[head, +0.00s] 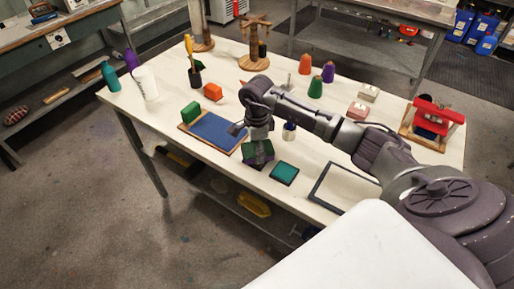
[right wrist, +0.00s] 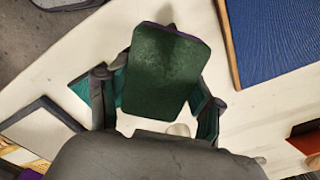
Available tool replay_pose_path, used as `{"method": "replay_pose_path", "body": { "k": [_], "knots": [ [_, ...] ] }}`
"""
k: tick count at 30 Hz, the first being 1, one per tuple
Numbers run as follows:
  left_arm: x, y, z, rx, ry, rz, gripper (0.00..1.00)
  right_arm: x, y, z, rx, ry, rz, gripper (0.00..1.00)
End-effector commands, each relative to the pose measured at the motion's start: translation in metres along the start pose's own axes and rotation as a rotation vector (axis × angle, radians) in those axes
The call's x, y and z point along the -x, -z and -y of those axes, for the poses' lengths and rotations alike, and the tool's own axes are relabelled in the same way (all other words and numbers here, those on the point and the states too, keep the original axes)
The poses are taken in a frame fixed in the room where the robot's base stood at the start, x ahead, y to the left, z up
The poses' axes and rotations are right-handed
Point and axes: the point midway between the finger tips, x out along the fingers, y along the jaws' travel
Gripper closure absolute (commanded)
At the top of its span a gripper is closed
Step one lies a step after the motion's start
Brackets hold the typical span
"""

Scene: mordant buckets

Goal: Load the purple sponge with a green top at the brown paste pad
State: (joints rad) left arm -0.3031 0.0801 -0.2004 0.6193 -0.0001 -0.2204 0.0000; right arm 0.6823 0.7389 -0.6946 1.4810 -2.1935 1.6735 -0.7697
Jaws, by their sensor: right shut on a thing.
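The purple sponge with a green top (right wrist: 162,68) is held between the fingers of my right gripper (right wrist: 158,100). Its green face fills the middle of the right wrist view, with a thin purple edge at its upper side. In the head view my right gripper (head: 259,143) is shut on the sponge (head: 262,157) near the table's front edge, right of the blue board. I cannot make out a brown paste pad; the gripper and sponge hide part of the table below. I cannot tell whether the sponge touches anything underneath. My left gripper is not in view.
A blue board (head: 213,131) lies left of my right gripper, with a green block (head: 190,113) at its corner. A teal pad (head: 285,173) and a dark frame (head: 340,189) lie to the right. Orange and purple pieces stand farther back.

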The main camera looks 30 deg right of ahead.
Motion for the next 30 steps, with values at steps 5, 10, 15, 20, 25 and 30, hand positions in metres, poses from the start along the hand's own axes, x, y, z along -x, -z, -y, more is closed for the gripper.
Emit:
{"method": "replay_pose_path", "body": {
  "k": [5,10,15,20,25,30],
  "knots": [
    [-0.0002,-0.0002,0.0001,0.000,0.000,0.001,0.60,0.0001,0.0001,0.0001,0.000,0.000,0.000,0.62],
    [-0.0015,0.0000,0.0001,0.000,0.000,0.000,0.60,-0.0013,0.0001,0.0001,0.000,0.000,0.000,0.62],
    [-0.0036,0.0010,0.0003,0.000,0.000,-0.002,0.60,-0.0035,0.0001,0.0002,0.000,0.000,0.000,0.62],
    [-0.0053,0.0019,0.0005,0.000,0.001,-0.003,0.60,-0.0054,0.0002,0.0002,0.000,0.000,0.000,0.62],
    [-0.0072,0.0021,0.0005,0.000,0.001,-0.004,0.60,-0.0075,0.0002,0.0002,0.000,0.000,0.000,0.62],
    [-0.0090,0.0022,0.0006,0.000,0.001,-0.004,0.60,-0.0095,0.0002,0.0003,0.000,0.000,0.000,0.62]
  ]
}}
